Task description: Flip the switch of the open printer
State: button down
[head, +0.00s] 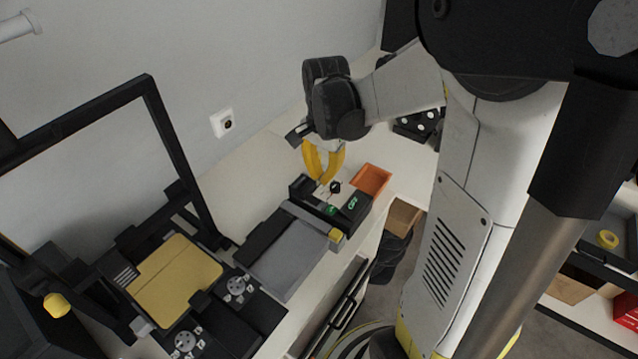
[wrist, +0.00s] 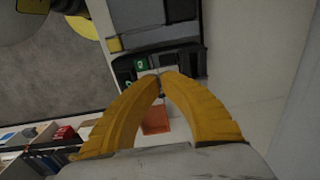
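An open-frame printer with a black upright frame (head: 165,125) and a yellow bed (head: 175,280) stands on the left of the counter in the head view. To its right is a low black-and-grey machine (head: 290,258); its far-end panel has green parts (head: 352,203) and a small black knob-like part (head: 335,187). My gripper (head: 324,182) points down at this panel, its yellow fingertips brought together. In the wrist view, the fingertips (wrist: 161,75) meet in front of the panel with green parts (wrist: 140,64). I cannot tell whether they touch it. No switch is clearly recognisable.
An orange tray (head: 371,180) lies just beyond the panel; it also shows between the fingers in the wrist view (wrist: 155,120). A wall socket (head: 226,123) is behind. The counter (head: 265,165) is clear along the wall. A cardboard box (head: 403,216) is below.

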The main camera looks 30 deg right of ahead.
notch_tip(320, 180, up, 5)
jog(key=p, duration=0.1)
send_over(314, 197)
jog(key=s+d, duration=0.1)
jog(key=s, duration=0.2)
jog(key=shift+w+d, duration=0.1)
jog(key=w+r+t+p, duration=0.1)
jog(key=p, duration=0.4)
jog(key=shift+y, duration=0.3)
jog(key=shift+f, duration=0.25)
jog(key=f+b, duration=0.1)
jog(key=f, duration=0.3)
jog(key=w+f+b, duration=0.1)
jog(key=f+b, duration=0.1)
jog(key=f, duration=0.3)
jog(key=a+f+b, duration=0.1)
jog(key=f, duration=0.3)
jog(key=shift+w+f, duration=0.25)
jog(key=shift+f, duration=0.1)
jog(key=shift+f+b, duration=0.1)
jog(key=shift+b, duration=0.2)
